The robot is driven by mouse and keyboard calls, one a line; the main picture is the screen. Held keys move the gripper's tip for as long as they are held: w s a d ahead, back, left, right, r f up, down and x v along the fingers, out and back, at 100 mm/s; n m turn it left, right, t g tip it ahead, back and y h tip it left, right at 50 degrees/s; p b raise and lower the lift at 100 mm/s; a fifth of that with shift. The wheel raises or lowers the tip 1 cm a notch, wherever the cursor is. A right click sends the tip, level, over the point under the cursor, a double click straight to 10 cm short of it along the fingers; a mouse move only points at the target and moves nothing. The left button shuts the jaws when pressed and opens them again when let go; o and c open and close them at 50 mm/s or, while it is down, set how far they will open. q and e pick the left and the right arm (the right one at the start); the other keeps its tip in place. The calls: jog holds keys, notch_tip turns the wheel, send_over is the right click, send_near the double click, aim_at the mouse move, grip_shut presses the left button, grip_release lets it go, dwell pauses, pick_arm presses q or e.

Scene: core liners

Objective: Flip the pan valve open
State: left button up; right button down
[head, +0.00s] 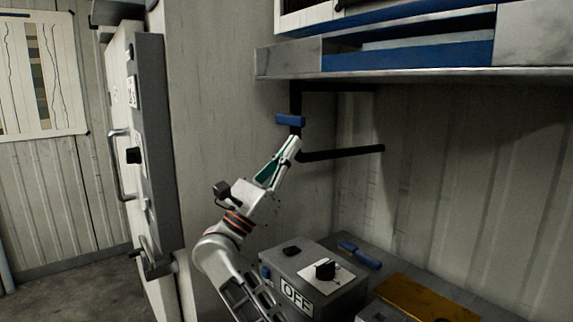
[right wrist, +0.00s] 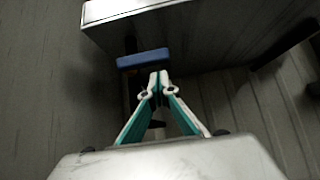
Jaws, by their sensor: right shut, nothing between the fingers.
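The pan valve shows as a blue handle (head: 290,120) on a dark vertical pipe under the shelf, near the wall corner. The handle lies crosswise to the pipe. My right gripper (head: 295,143) is shut and empty, with its fingertips just below the handle. In the right wrist view the blue handle (right wrist: 143,60) is just beyond the closed fingertips (right wrist: 158,77). I cannot tell whether the tips touch it. My left gripper is in neither view.
A dark pipe (head: 345,153) runs right from the valve pipe. The metal shelf (head: 400,77) overhangs the valve. Below stand a grey box marked OFF (head: 330,299), a blue-handled item (head: 359,254) and an orange-brown plate (head: 425,298). A grey door (head: 152,130) stands at left.

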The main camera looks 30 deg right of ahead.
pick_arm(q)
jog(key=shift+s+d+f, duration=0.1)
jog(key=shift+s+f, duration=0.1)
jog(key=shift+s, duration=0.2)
pick_arm(e)
jog(key=shift+r, duration=0.7)
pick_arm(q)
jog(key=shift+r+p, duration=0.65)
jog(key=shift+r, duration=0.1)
pick_arm(e)
jog(key=shift+s+r, duration=0.1)
jog(key=shift+r, duration=0.15)
